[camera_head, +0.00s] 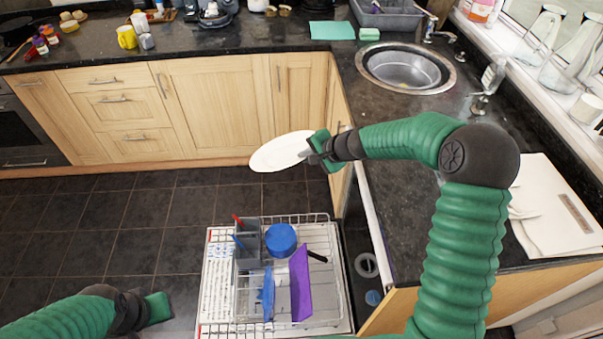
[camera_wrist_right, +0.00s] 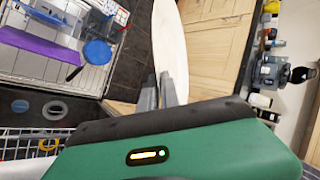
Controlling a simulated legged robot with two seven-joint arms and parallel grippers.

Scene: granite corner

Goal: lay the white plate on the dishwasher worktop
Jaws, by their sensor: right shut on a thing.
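The white plate (camera_head: 280,152) is held in the air by its right edge in my right gripper (camera_head: 314,150). It is over the floor in front of the wooden cabinets, left of the right-hand counter. In the right wrist view the plate (camera_wrist_right: 170,45) is seen nearly edge-on between the two grey fingers (camera_wrist_right: 160,90). The dark granite worktop (camera_head: 400,130) runs along the right, beside the open dishwasher (camera_head: 372,250), and my right arm passes over it. My left gripper (camera_head: 160,308) is low at the bottom left, apart from everything; its jaws are not clear.
The pulled-out dishwasher rack (camera_head: 325,235) holds a blue round item (camera_head: 281,239), a purple board (camera_head: 300,283) and a grey cutlery basket (camera_head: 247,240).

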